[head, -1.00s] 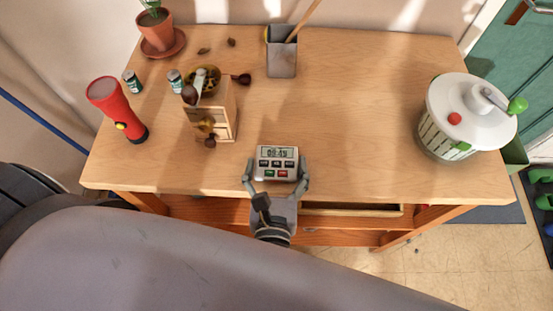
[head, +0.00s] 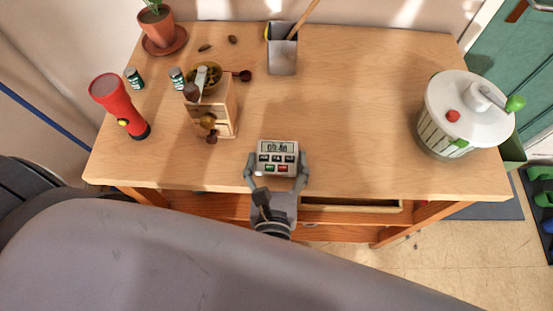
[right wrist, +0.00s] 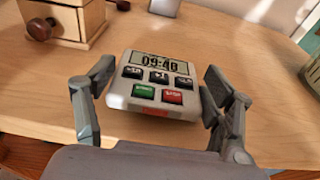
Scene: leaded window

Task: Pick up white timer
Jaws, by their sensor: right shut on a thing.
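The white timer (head: 277,157) is near the front edge of the wooden table, with a grey display, dark buttons, and a green and a red button. My right gripper (head: 277,175) has one finger on each side of it and is shut on it. The timer also shows close up in the right wrist view (right wrist: 155,82), between the fingers (right wrist: 150,100) of the right gripper, its display facing up. I cannot tell whether it touches the table. My left gripper is not in view.
A wooden coffee grinder (head: 215,108) stands left of the timer, with a red flashlight (head: 118,103) farther left. A salad spinner (head: 463,115) stands at the right. A metal pencil cup (head: 282,52) is at the back. The table (head: 350,120) is clear between timer and spinner.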

